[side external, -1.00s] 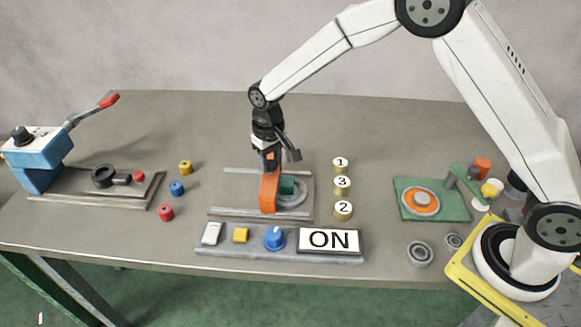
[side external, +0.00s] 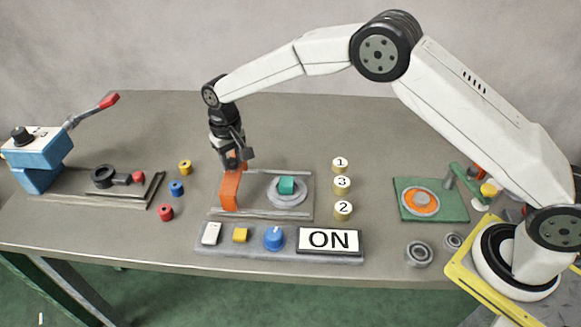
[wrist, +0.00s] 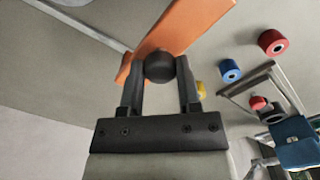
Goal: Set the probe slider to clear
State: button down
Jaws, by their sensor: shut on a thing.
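The probe slider is an orange arch (side external: 230,190) on a grey two-rail base (side external: 262,216). It stands near the left end of the rails, apart from the teal block (side external: 287,185) on its round grey disc (side external: 290,198). My gripper (side external: 235,163) is at the top of the orange arch. In the wrist view my gripper (wrist: 160,72) is shut on a dark round knob (wrist: 160,66) fixed to the orange slider (wrist: 185,28). The lower part of the slider is out of the wrist view.
A control panel (side external: 215,248) with a blue dial, buttons and an ON display lies in front. Red (side external: 166,212), blue (side external: 177,188) and yellow (side external: 185,167) rollers lie left of the base. Numbered brass pieces (side external: 342,185) stand to its right. A blue lever press (side external: 40,160) is at far left.

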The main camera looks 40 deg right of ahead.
jog(key=shift+w+a+r, duration=0.15)
jog(key=shift+w, duration=0.1)
jog(key=shift+c, duration=2.4)
grip_release()
jog(key=shift+o, duration=0.9)
jog(key=shift+s, duration=0.1)
jog(key=shift+r, duration=3.85)
